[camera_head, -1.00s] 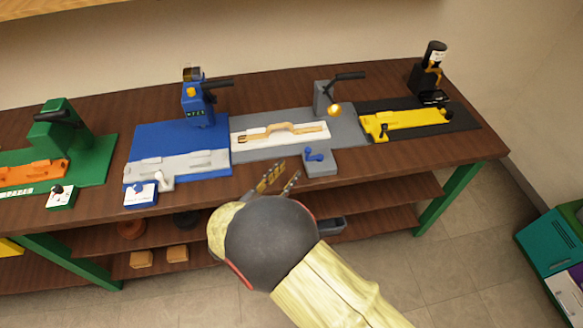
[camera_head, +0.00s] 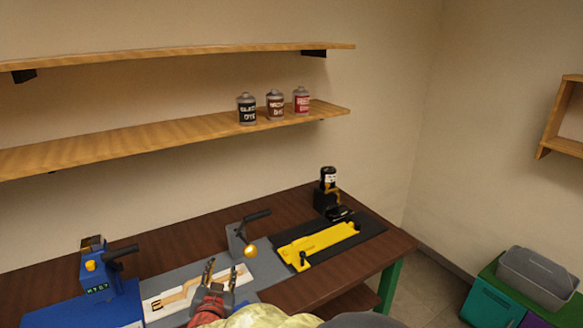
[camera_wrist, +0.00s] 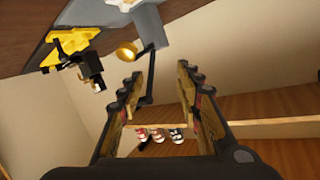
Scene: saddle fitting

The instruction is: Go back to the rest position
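My gripper (camera_head: 222,275) is at the bottom of the head view, in front of the grey station. It covers part of the pale board with a tan strap (camera_head: 180,295) there. In the wrist view my gripper (camera_wrist: 160,95) has its two fingers well apart with nothing between them. My forearm fills the bottom middle of the head view. The wooden workbench (camera_head: 290,198) lies beyond and beside the gripper.
The grey station has a lever with a gold knob (camera_head: 250,251) close to the gripper. A blue machine (camera_head: 98,280) stands left, a yellow fixture (camera_head: 318,243) right. Bottles (camera_head: 275,105) stand on a wall shelf (camera_head: 150,140). A grey bin (camera_head: 538,277) sits on the right cabinet.

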